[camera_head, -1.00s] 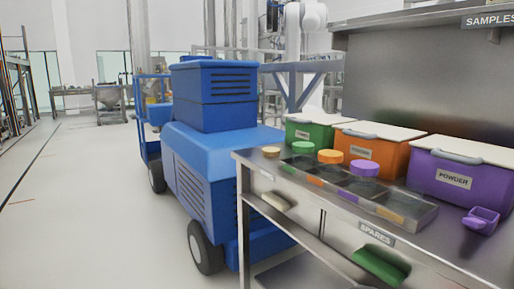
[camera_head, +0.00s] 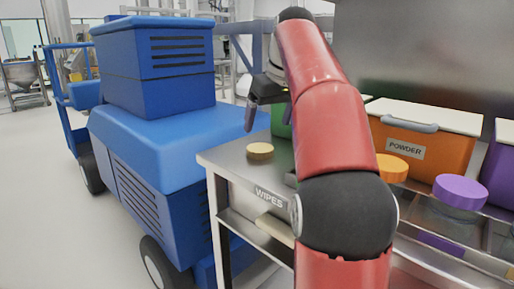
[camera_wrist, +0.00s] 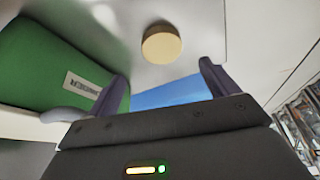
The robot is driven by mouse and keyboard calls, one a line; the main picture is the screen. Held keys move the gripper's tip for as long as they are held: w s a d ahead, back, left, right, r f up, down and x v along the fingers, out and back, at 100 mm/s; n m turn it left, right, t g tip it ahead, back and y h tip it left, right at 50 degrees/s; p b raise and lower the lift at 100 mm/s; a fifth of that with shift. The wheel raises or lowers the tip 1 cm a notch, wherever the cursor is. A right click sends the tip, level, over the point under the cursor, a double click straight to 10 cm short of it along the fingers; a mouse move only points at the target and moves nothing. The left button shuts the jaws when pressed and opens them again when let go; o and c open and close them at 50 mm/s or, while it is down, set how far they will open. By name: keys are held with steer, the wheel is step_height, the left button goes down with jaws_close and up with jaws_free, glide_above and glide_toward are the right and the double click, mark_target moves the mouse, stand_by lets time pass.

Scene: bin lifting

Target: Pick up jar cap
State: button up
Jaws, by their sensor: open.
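A tan jar cap (camera_head: 260,151) lies flat on the near left corner of the steel bench; it also shows in the wrist view (camera_wrist: 161,44), beyond and between the two fingers. An orange cap (camera_head: 388,167) and a purple cap (camera_head: 460,191) sit farther right along the bench. The green cap is not visible in the head view, where my arm covers part of the bench. My gripper (camera_head: 255,112) is open and empty, raised above the bench and apart from the tan cap.
The steel bench (camera_head: 226,160) carries an orange POWDER bin (camera_head: 430,143) and a green bin (camera_wrist: 45,65). A large blue machine (camera_head: 175,135) stands close to the bench's left side. The bench around the tan cap looks clear.

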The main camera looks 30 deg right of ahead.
mark_target(261, 148)
steer(key=x, duration=0.2)
steer(key=b+x, duration=0.1)
steer(key=x, duration=0.1)
steer(key=b+x, duration=0.1)
steer(key=x, duration=0.1)
steer(key=shift+s+a+f, duration=0.15)
steer(key=shift+a+f, duration=0.05)
steer(key=shift+f, duration=0.15)
steer(key=shift+w+f+b, duration=0.25)
steer(key=shift+f+b, duration=0.05)
steer(key=shift+f, duration=0.2)
steer(key=c, duration=1)
